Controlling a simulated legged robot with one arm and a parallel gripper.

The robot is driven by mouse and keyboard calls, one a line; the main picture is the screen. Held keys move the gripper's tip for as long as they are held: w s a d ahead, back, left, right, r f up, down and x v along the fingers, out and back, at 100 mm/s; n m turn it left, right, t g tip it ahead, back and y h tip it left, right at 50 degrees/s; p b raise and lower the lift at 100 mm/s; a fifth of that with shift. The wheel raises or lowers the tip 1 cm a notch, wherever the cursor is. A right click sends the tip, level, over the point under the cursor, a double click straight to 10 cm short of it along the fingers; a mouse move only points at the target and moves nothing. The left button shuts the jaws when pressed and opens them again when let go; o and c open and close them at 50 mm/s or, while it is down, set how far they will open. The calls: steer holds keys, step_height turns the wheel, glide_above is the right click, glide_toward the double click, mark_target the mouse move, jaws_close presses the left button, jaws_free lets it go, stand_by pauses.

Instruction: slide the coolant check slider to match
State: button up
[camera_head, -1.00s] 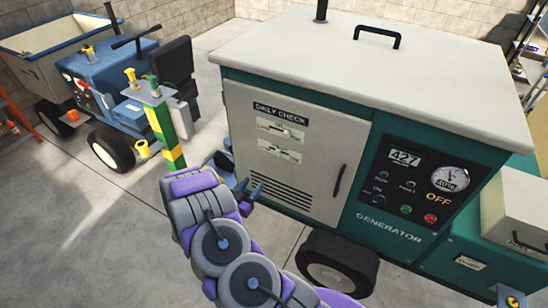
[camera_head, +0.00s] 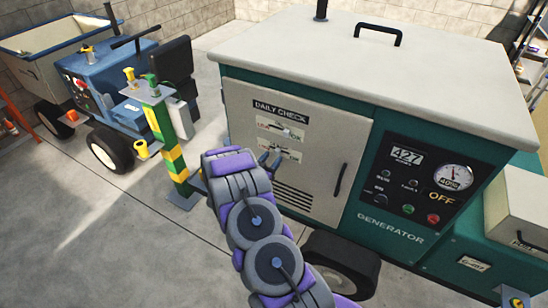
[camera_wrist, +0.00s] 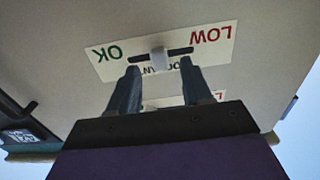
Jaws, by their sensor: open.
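The generator's white door carries a DAILY CHECK panel with two LOW/OK plates. The lower plate (camera_head: 288,153) is partly hidden by my fingers in the head view. In the wrist view, upside down, the coolant plate (camera_wrist: 112,66) has a dark slot with OK at left and LOW at right. Its pale slider knob (camera_wrist: 159,59) sits near the slot's middle. My gripper (camera_head: 270,159) is open, pointing at the lower plate. In the wrist view its fingers (camera_wrist: 160,68) stand on either side of the knob, with visible gaps; contact with the door cannot be told.
The upper plate (camera_head: 269,124) has its own slider, just above my fingers. A dark door handle (camera_head: 341,180) and a control panel with a gauge (camera_head: 456,177) are to the right. A green-yellow post (camera_head: 171,150) stands left of my arm. A wheel (camera_head: 341,266) sits below.

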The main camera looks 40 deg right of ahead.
mark_target(277, 152)
steer(key=shift+x, duration=1.35)
jaws_close()
